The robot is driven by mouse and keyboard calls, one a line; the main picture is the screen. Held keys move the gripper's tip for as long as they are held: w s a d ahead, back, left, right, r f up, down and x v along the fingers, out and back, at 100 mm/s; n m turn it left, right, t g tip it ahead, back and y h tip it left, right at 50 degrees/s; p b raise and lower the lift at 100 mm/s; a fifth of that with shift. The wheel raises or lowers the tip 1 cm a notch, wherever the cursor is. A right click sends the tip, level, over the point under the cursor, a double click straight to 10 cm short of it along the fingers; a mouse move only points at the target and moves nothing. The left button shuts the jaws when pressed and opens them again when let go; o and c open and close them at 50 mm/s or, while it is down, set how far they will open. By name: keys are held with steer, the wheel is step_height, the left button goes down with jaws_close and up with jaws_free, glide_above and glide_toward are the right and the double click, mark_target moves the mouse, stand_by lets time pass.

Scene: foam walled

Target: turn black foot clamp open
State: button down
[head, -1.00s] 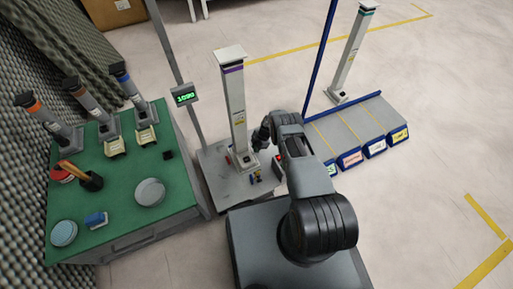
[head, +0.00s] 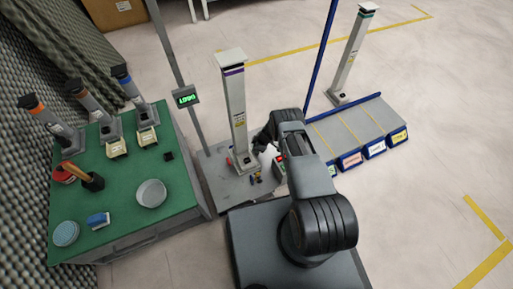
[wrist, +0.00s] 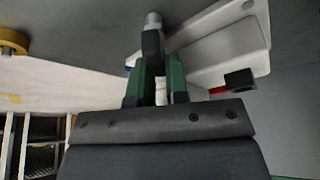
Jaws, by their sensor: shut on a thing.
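A white column (head: 237,112) with a purple band near its top stands upright on a grey platform (head: 212,172). My gripper (head: 262,143) is low beside the column, on its right; the arm hides much of that area. In the wrist view my gripper (wrist: 160,88) has its green fingers closed around a dark upright piece (wrist: 152,43) with a pale metal tip, which looks like the black foot clamp's lever. The white column foot (wrist: 222,50) is just right of the fingers. A black block (wrist: 240,79) also shows beside it.
A green table (head: 125,190) with column pieces and dishes stands left. A lit display (head: 186,97) is on a post behind the platform. A grey rack (head: 345,128) with blue-fronted bins and another column (head: 352,60) stand right. Open floor lies beyond.

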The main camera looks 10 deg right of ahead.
steer(key=shift+m, duration=0.5)
steer(key=c, duration=1.1)
jaws_free()
